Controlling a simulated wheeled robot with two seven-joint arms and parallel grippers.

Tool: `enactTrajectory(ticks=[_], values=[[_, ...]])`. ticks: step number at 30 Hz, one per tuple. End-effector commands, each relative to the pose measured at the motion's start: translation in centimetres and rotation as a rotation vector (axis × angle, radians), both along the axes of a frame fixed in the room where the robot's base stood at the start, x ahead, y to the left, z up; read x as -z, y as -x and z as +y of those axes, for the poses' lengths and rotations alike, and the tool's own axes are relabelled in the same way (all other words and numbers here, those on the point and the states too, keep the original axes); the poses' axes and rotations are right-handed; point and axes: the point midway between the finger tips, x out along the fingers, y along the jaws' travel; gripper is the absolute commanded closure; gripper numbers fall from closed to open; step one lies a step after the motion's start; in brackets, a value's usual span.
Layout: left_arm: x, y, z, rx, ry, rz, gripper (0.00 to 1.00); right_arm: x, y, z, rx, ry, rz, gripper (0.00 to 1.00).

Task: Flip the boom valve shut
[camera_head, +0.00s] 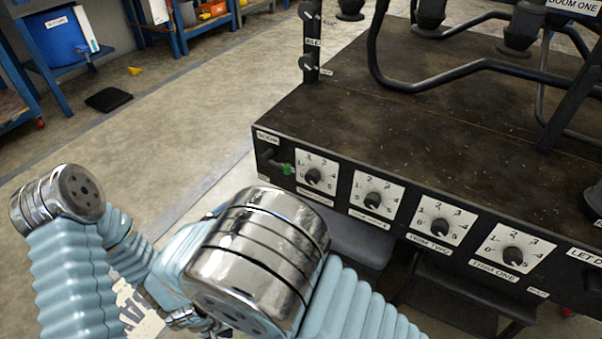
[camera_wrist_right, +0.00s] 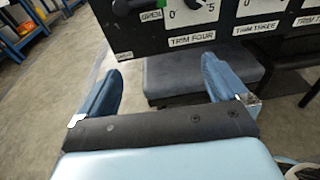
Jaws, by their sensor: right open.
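The boom valve is a small black handle with a green tip (camera_head: 286,169), at the left end of the black control panel (camera_head: 340,205) in the head view, under a label that appears to read BOOM. The handle points right. In the right wrist view the valve (camera_wrist_right: 124,6) is cut by the top edge, beside a label reading OPEN. My right gripper (camera_wrist_right: 163,82) is open and empty, its two blue fingers spread below the panel's lower edge and apart from the valve. In the head view my right arm's chrome joint hides that gripper. My left gripper is not seen.
Several white-faced trim dials (camera_head: 314,174) run rightward from the valve. A grey padded block (camera_wrist_right: 205,76) sits below the panel, near my right fingers. Black pipes (camera_head: 450,78) cross the panel's top. Open floor (camera_head: 190,120) lies left of the machine.

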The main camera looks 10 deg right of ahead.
Motion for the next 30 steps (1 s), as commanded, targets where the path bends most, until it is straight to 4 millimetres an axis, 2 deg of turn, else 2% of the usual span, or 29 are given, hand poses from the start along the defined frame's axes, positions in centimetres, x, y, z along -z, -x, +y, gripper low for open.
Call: enactTrajectory(ticks=[1, 3, 6, 11, 21, 24, 30], values=[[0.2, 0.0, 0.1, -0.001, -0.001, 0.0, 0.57, -1.8, 0.5, 1.5, -0.036, 0.039, -0.063, 0.0], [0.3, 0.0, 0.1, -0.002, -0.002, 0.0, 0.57, -3.6, 0.9, 2.6, -0.06, 0.074, -0.118, 0.0], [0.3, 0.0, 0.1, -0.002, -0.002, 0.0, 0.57, -4.4, 0.7, 2.7, -0.07, 0.09, -0.145, 0.0], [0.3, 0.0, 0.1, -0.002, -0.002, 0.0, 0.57, -4.4, -1.5, 1.1, -0.066, 0.09, -0.142, 0.0], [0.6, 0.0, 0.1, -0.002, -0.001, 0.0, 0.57, -4.3, -7.6, -3.4, -0.065, 0.089, -0.14, 0.0], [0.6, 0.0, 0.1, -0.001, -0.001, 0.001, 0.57, -4.3, -8.8, -4.3, -0.066, 0.088, -0.14, 0.0], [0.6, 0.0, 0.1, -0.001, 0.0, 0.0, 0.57, -4.3, -10.0, -5.1, -0.068, 0.088, -0.14, 0.0]])
